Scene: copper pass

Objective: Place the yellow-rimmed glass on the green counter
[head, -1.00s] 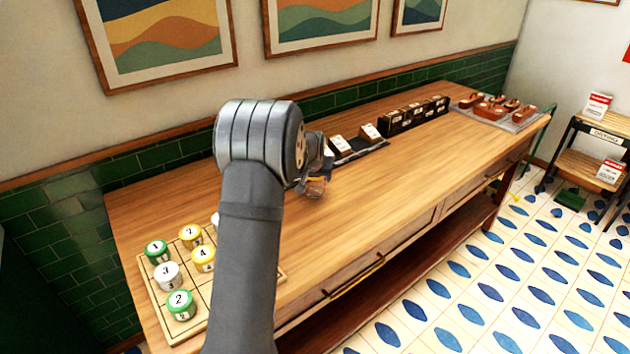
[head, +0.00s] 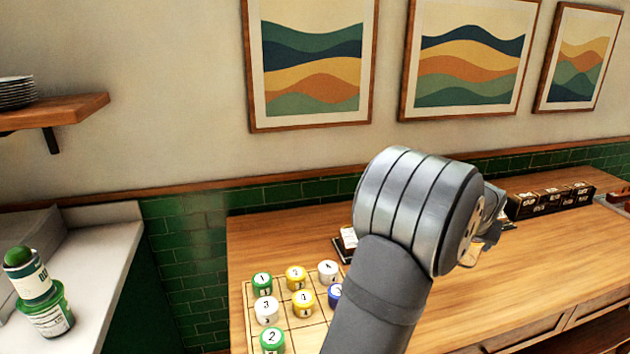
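My gripper (head: 488,238) is at the right of centre in the head view, over the wooden counter and largely hidden behind my own wrist. Its fingers are too hidden to show whether they are open or shut. Something small and glossy shows at the gripper, but I cannot tell if it is a glass. No yellow-rimmed glass is clearly visible. No counter has a plainly green top; a pale-topped counter (head: 98,262) with a dark green side stands at the left.
Several numbered, coloured pots sit on a gridded board (head: 251,318) on the wooden counter (head: 520,290). Two stacked green-and-white containers (head: 40,300) stand on the pale counter. A wall shelf (head: 60,112) holds dark plates (head: 15,92). Dark boxes (head: 550,202) stand at the back right.

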